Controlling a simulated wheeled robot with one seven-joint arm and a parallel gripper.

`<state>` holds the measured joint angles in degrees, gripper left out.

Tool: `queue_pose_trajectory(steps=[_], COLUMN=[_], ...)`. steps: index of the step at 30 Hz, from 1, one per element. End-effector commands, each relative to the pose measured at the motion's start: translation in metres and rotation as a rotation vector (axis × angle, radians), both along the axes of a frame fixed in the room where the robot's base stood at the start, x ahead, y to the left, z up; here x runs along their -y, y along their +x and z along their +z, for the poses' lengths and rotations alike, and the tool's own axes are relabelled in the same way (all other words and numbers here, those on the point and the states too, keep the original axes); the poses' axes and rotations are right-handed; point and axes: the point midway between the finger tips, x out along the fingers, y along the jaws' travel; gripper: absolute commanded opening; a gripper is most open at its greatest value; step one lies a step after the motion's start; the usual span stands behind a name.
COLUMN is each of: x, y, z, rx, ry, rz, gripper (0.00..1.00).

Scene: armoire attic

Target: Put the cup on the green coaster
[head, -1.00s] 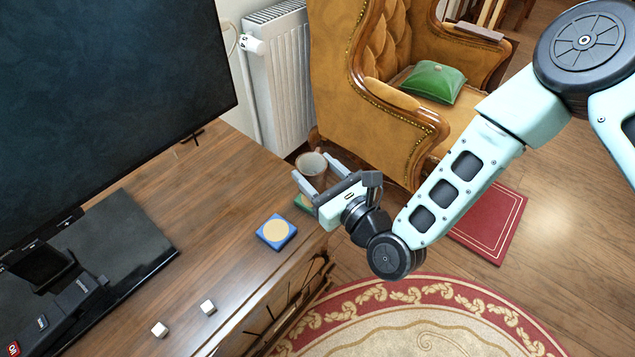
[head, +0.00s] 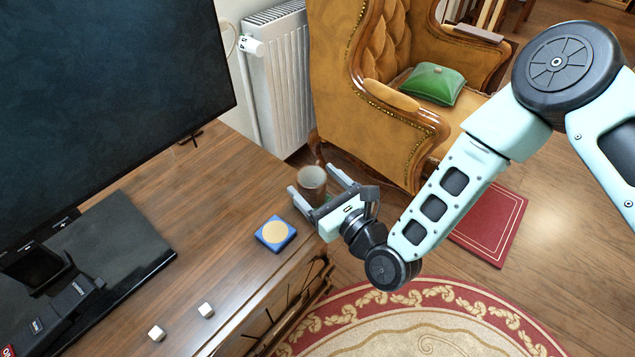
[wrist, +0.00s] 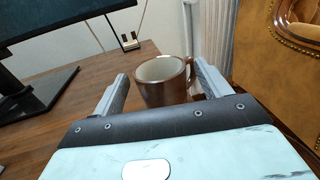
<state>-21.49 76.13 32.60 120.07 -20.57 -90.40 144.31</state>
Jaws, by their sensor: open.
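The brown cup (head: 312,185) with a pale inside is upright near the right edge of the wooden cabinet top. In the wrist view the cup (wrist: 165,90) has its handle on the right. My gripper (head: 312,179) is open, with one finger on each side of the cup; a gap shows between the left finger and the cup. The green coaster (head: 327,201) shows only as a sliver beside the cup's base, mostly hidden by the cup and gripper. I cannot tell how well the base is centred on it.
A blue coaster (head: 275,234) with a tan centre lies left of my gripper. Two small white cubes (head: 206,310) lie near the cabinet's front edge. A large screen (head: 110,70) stands at the left. An armchair (head: 345,90) and a radiator (head: 280,80) are behind.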

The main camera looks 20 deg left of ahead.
Motion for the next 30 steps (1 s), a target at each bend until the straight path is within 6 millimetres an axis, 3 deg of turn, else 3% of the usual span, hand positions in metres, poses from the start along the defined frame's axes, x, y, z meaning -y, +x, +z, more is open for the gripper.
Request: queue_pose_trajectory(steps=[5,15,21,30], x=[0.006,0.064,0.088,0.098], y=[-0.004,-0.045,-0.063,-0.07], z=[0.003,0.002,0.003,0.004], rx=[-0.003,-0.006,-0.003,0.0], ry=[-0.002,-0.002,0.0,0.0], rz=[0.0,0.0,0.001,0.0], gripper=[0.76,0.76,0.76,0.76])
